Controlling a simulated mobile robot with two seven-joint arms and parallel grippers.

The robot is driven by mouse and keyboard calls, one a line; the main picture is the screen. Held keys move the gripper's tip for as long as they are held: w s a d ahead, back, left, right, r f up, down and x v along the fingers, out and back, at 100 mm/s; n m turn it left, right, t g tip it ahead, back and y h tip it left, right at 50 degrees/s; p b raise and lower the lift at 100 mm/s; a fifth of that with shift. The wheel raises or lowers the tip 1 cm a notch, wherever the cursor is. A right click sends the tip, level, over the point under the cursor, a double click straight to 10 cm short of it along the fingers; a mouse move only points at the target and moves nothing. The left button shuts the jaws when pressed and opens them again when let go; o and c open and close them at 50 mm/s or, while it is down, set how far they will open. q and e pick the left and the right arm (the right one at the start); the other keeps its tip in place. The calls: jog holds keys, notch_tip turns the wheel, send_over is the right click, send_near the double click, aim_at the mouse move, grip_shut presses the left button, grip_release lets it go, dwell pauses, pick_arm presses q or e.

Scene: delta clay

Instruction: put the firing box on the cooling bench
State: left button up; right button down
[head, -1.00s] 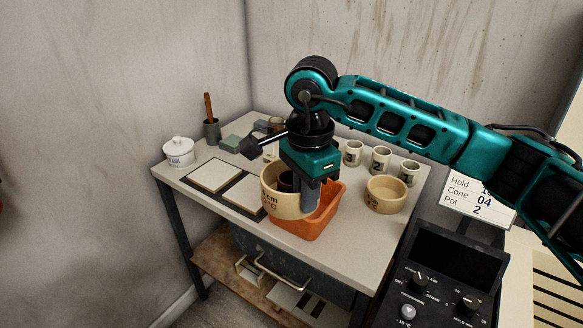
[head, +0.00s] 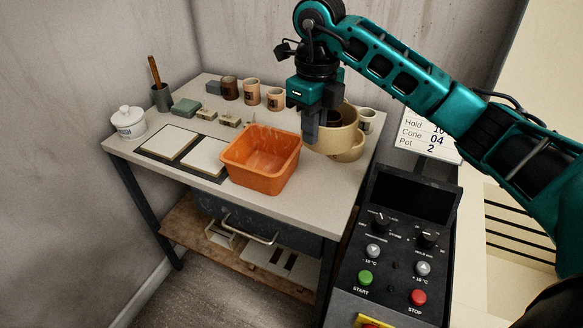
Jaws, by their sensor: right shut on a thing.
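My right gripper (head: 314,132) points down over the right part of a pale-topped bench (head: 310,205). An orange square box (head: 262,178) stands open and empty-looking at the bench's front middle, left of the held pot. No label in view names the firing box or the cooling bench. My left gripper is not in view.
Two pale tiles (head: 167,142) on a dark mat, a lidded white jar (head: 129,122) and a tool pot (head: 162,97) are at left. Several cups (head: 252,92) line the back. A black control panel (head: 395,250) and a sign (head: 425,135) stand at right.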

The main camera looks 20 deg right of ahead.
notch_tip(320, 180, down, 16)
dwell(0.4)
jog(key=shift+f+b, duration=0.15)
jog(key=shift+b, duration=0.2)
jog(key=c, duration=1.2)
grip_release()
notch_tip(320, 180, up, 12)
jog(key=shift+r, duration=0.15)
